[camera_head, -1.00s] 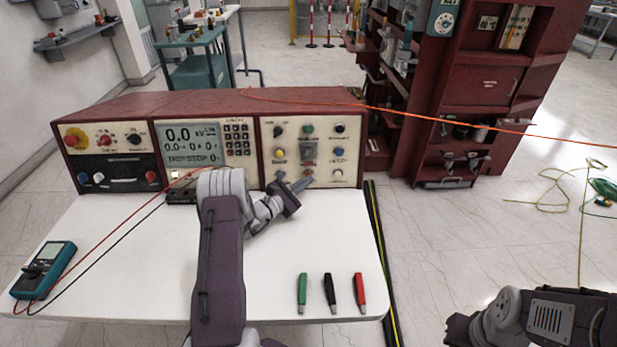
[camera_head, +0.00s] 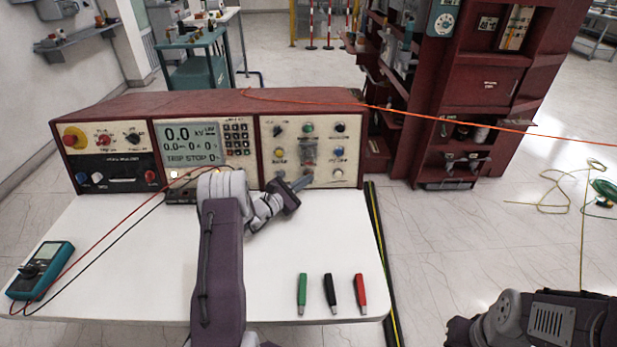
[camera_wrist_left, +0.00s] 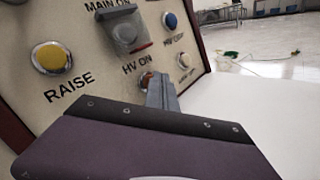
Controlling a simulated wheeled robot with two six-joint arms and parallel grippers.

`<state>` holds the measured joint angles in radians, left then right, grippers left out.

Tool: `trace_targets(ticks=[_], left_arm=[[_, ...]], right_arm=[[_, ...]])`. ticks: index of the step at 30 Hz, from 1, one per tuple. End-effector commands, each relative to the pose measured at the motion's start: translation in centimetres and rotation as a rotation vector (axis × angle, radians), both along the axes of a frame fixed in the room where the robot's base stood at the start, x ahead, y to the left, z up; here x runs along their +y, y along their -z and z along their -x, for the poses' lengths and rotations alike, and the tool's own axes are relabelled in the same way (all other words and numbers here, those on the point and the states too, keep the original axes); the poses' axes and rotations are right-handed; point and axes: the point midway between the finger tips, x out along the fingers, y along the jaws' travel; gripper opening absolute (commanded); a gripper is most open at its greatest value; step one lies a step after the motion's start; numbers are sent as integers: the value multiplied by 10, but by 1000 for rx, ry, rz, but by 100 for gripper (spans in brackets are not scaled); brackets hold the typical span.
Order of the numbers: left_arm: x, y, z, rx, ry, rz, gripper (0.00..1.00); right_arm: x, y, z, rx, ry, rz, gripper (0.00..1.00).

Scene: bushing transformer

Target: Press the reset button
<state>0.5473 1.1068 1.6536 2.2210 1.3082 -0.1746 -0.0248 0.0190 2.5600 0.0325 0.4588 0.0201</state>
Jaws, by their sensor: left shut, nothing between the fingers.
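The right-hand control panel (camera_head: 270,133) has several coloured buttons. In the left wrist view I see a yellow button (camera_wrist_left: 51,58) marked RAISE, a blue button (camera_wrist_left: 170,20), a white button (camera_wrist_left: 185,60) and a red button (camera_wrist_left: 146,80) beside the HV ON label. I cannot read which button is the reset. My left gripper (camera_head: 307,177) is shut and empty, its tips at the panel's lower middle. In the left wrist view its fingers (camera_wrist_left: 161,90) partly cover the red button's surroundings, left of and below the white button. I cannot tell whether they touch the panel.
A grey guarded switch (camera_wrist_left: 127,35) stands out above the fingers. The display (camera_head: 190,143) reads TRIP STOP. A teal multimeter (camera_head: 42,270) with leads lies at the table's left; green, black and red clips (camera_head: 330,293) lie front right. The right tabletop (camera_head: 335,235) is clear.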

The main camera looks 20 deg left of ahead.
Motion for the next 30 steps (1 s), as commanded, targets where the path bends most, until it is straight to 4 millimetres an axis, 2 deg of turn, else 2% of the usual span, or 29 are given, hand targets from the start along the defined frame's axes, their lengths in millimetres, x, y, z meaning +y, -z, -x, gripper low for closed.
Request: trace_targets(ticks=[17, 30], left_arm=[[1, 0, -3, 0, 0, -1, 0], [-6, -4, 13, 0, 0, -1, 0]], right_arm=[[0, 3, 0, 0, 0, 0, 0], [0, -5, 0, 0, 0, 0, 0]])
